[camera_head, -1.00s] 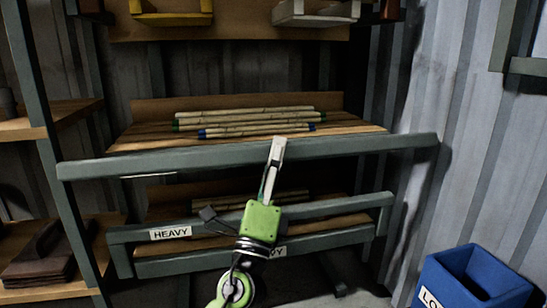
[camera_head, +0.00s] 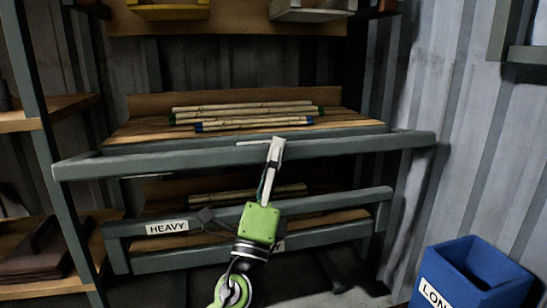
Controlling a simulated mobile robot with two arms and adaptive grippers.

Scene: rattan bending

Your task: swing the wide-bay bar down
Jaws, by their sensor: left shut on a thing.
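The wide-bay bar (camera_head: 180,160) is a long grey-green rail across the front of the upper shelf. It stands slightly out from the shelf's front edge (camera_head: 340,131). My left gripper (camera_head: 276,149) is shut on the bar near its middle, and its white finger covers part of the bar. Whether the finger tips reach behind the bar is hidden. My right gripper is not in view.
Bamboo poles (camera_head: 245,118) with coloured ends lie on the upper shelf. A lower bay with a HEAVY label (camera_head: 167,227) has its own rail (camera_head: 340,202) beneath the bar. A blue bin (camera_head: 475,275) stands at the lower right.

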